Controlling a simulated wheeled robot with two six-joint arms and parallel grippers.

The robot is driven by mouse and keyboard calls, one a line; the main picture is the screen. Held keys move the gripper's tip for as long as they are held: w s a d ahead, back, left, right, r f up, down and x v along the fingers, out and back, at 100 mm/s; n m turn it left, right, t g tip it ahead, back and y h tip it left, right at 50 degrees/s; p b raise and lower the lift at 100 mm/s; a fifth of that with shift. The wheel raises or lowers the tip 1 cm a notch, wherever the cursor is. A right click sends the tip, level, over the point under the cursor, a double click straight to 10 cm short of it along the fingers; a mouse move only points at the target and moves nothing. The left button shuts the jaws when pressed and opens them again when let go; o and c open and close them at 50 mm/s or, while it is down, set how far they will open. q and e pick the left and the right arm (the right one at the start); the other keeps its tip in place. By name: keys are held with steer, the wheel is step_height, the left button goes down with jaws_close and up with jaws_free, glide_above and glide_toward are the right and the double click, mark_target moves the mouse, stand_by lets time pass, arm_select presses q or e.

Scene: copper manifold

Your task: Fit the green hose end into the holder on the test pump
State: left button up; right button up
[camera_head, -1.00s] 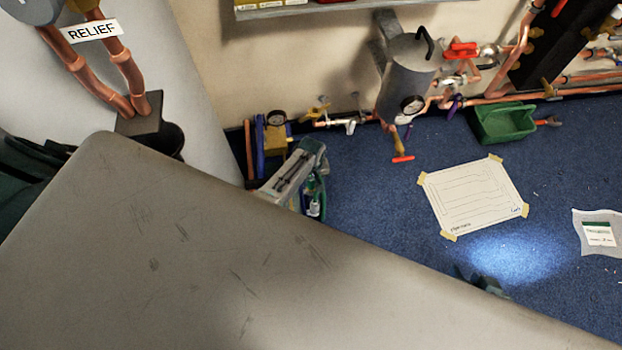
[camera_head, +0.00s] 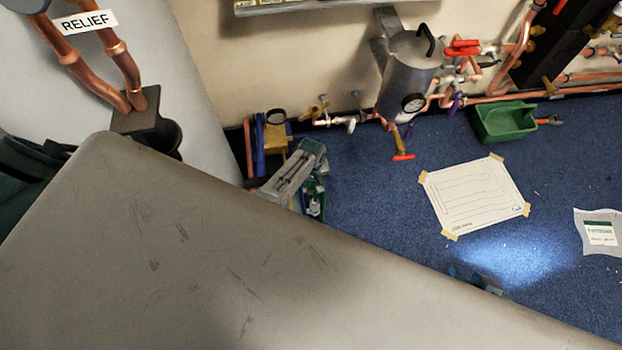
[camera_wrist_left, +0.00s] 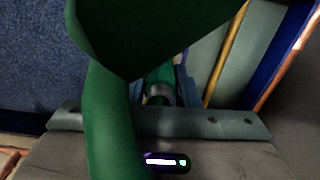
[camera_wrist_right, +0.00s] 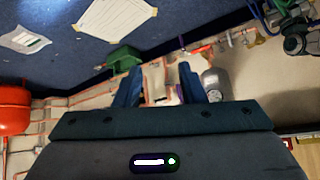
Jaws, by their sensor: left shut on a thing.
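My left gripper (camera_wrist_left: 160,88) is shut on the green hose end, close to its metal collar (camera_wrist_left: 159,98). The green hose (camera_wrist_left: 105,110) bends across the left wrist view and hides much of the grip. Beyond the fingers is a grey-green panel (camera_wrist_left: 220,45), perhaps part of the test pump. In the head view, grey and green parts (camera_head: 298,172) stand near the wall; gripper and pump are hard to tell apart there. The holder cannot be made out. My right gripper (camera_wrist_right: 160,85) is open and empty above the floor, facing the wall pipework.
My own grey arm link hides the lower head view. Copper pipes with valves run along the wall, beside a grey cylinder with a gauge (camera_head: 405,80). A green tray (camera_head: 503,122) and a taped paper sheet (camera_head: 475,195) lie on blue carpet. The carpet between is mostly clear.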

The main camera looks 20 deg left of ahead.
arm_select(q)
steer(key=o, duration=1.1)
steer(key=shift+o, duration=0.2)
arm_select(e)
steer(key=shift+r, duration=0.1)
arm_select(q)
step_height(320, 180, up, 11)
steer(key=p, duration=0.4)
arm_select(e)
steer(key=s+d+r+g, duration=0.1)
steer(key=s+d+r+g+h, duration=0.1)
steer(key=r+g, duration=0.1)
steer(key=shift+s+d+r+n, duration=0.1)
steer(key=shift+s+d+n, duration=0.05)
steer(key=shift+d+n, duration=0.2)
arm_select(q)
steer(key=shift+f, duration=0.1)
